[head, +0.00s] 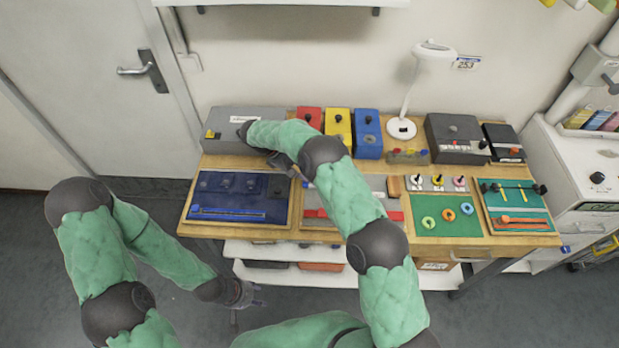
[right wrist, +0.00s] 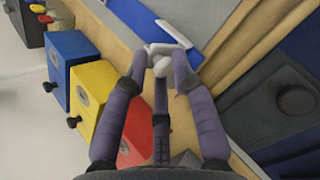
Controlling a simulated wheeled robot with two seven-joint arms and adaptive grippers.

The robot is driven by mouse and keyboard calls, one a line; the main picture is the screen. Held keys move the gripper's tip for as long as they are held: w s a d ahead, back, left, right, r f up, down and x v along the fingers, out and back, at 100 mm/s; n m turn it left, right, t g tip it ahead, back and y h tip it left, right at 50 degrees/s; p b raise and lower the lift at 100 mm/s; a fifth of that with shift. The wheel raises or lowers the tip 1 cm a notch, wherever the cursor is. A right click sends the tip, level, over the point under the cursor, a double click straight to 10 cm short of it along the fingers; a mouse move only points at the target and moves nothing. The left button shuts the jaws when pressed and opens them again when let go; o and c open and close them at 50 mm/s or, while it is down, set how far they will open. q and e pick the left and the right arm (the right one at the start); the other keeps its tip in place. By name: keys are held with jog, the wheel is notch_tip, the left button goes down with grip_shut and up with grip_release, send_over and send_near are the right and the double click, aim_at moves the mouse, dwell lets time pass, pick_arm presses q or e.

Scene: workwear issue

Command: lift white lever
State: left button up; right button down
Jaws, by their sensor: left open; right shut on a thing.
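The white lever (right wrist: 161,64) shows in the right wrist view as a pale rounded piece between my right fingertips. My right gripper (right wrist: 160,72) is shut on it, and the fingers cover part of it. In the head view my right arm reaches over the bench and hides the lever and most of that gripper. My left gripper (head: 243,294) is open and empty, low in front of the bench, beside the lower shelf.
The wooden bench (head: 460,246) carries a grey box, red, yellow (head: 338,128) and blue (head: 367,134) boxes, a dark blue panel (head: 240,198) and green panels. A white lamp (head: 402,127) stands at the back. Open floor lies left of the bench.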

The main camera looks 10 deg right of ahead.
jog(key=shift+a+f+g+h+b, duration=0.3)
jog(key=shift+a+f+h+b, duration=0.25)
jog(key=shift+f+h+b, duration=0.45)
jog(key=shift+r+b, duration=0.15)
jog(key=shift+b, duration=0.4)
jog(key=shift+s, duration=0.1)
jog(key=c, duration=1.1)
grip_release()
jog(key=shift+a, duration=0.1)
jog(key=shift+h, duration=0.3)
jog(key=shift+w+r, duration=0.1)
jog(key=shift+w, duration=0.1)
jog(key=shift+r, duration=0.1)
jog(key=shift+w+r, duration=0.1)
jog(key=shift+r, duration=0.05)
